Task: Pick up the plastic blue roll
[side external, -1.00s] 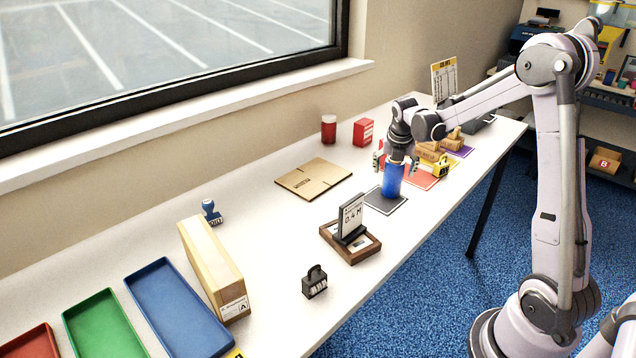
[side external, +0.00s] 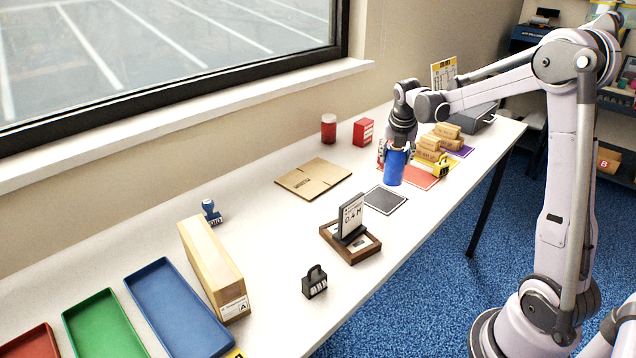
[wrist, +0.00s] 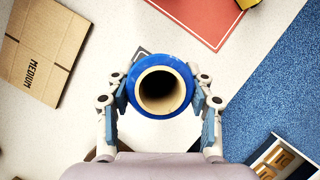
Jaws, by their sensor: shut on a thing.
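The plastic blue roll (side external: 394,168) is upright in my gripper (side external: 397,150), above the table next to the dark grey mat (side external: 384,200). In the wrist view the blue roll (wrist: 160,62) is seen end-on, with its hollow cardboard core facing the camera. The fingers of my gripper (wrist: 160,90) close on it from the left and right sides. The grey mat now shows bare in the side view.
A flat cardboard piece (side external: 313,179) lies to the left. A wooden stand with a sign (side external: 350,240) is in front. A red mat (side external: 420,178) and small boxes (side external: 430,148) lie to the right. A red jar (side external: 328,128) and red box (side external: 363,132) stand behind.

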